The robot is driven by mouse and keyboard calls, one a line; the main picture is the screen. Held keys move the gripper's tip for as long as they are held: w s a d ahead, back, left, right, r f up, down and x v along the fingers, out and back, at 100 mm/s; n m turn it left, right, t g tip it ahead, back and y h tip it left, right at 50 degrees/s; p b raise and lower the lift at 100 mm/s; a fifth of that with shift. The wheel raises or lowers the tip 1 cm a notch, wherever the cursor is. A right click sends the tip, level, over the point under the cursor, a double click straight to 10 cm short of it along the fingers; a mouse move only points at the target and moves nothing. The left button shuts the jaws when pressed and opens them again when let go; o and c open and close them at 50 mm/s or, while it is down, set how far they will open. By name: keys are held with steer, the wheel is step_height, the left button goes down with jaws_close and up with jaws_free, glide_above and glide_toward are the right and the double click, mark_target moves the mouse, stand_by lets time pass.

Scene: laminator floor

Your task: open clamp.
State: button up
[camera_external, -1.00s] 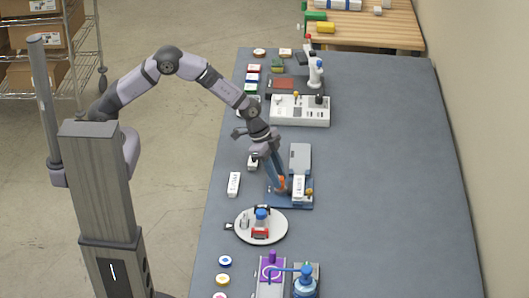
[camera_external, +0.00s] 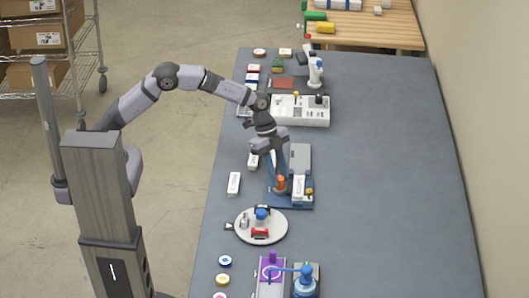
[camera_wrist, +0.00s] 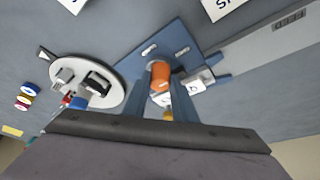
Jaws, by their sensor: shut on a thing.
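The clamp's orange handle (camera_external: 280,185) stands on a blue base plate (camera_external: 297,206) in the middle of the table. In the wrist view the orange handle (camera_wrist: 160,76) sits between the two blue fingers of my gripper (camera_wrist: 159,68), above the blue base plate (camera_wrist: 180,40). My gripper (camera_external: 277,178) reaches down from above and is shut on the orange handle. A white labelled block (camera_external: 299,187) is on the plate just right of the handle. The fingers and handle hide the clamp's lower parts.
A round white turntable (camera_external: 277,230) with a small red and blue fixture stands in front. White labelled blocks (camera_external: 234,183) lie to the left. A grey bar (camera_external: 300,157) and a white control panel (camera_external: 315,112) are behind. The table's right side is clear.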

steer(key=o, duration=1)
steer(key=shift+b+v, duration=0.8)
steer(key=shift+v, duration=2.95)
steer(key=w+a+f+n+t+p, duration=0.1)
steer(key=w+a+n+t+p, duration=0.15)
steer(key=w+a+n, duration=1.55)
steer(key=w+a+f+n+y, duration=0.1)
steer(key=w+a, duration=0.3)
steer(key=a, duration=0.7)
steer(key=w+a+n+y, duration=0.1)
steer(key=w+a, duration=0.2)
steer(key=a, duration=0.8)
steer(key=s+a+f+n, duration=0.1)
steer(key=s+a+n, duration=0.1)
steer(key=a, duration=0.2)
steer(key=s+a+n+p, duration=0.1)
steer(key=s+a+n, duration=0.1)
steer(key=a, duration=0.3)
steer(key=s+a+f+n+y+p, duration=0.1)
steer(key=s+a+n, duration=0.2)
steer(key=a, duration=0.2)
steer(key=shift+s+a+f+t, duration=0.1)
steer(key=shift+a+f+t, duration=0.1)
steer(key=shift+f+t, duration=0.15)
